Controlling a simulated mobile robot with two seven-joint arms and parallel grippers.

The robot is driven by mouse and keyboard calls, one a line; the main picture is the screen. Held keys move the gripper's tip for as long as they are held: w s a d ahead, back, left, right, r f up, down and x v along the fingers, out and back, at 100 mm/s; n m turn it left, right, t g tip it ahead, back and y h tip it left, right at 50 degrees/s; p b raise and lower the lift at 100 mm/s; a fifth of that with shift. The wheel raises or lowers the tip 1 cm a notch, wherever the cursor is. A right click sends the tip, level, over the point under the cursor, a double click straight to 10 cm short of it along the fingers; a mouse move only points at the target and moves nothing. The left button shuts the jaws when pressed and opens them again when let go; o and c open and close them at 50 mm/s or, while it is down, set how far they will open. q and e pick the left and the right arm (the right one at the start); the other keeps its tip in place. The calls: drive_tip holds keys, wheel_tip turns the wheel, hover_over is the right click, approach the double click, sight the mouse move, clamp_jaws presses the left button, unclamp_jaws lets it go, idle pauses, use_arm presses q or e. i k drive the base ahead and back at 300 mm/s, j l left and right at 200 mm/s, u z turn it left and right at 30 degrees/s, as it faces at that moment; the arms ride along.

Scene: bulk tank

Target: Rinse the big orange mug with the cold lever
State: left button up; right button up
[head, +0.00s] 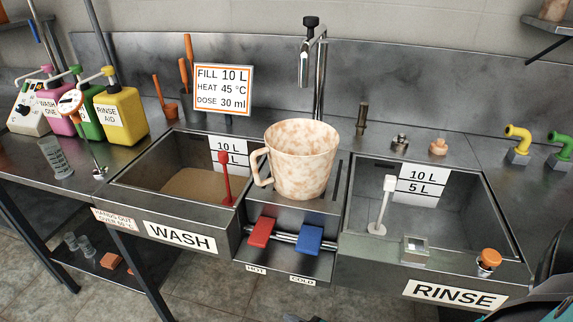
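The big mug (301,160) is pale cream with orange-tan blotches. It stands upright on the metal ledge between the two sinks, its handle to the left. The tall chrome tap (320,75) rises behind it, with its spout end above the mug. The blue lever (308,238) above the COLD label (302,281) is on the front of the ledge, right of the red lever (262,232) above the HOT label. No water is seen running. Neither gripper shows; dark parts at the lower right edge seem to be my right arm.
The WASH sink (180,237) at left holds brownish contents and a red-handled tool (225,170). The RINSE sink (455,293) at right has a white upright piece (384,205). Coloured bottles (122,115) stand at left, and a sign (222,90) behind.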

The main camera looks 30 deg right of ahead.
sight(310, 238)
drive_tip(key=z, duration=1.25)
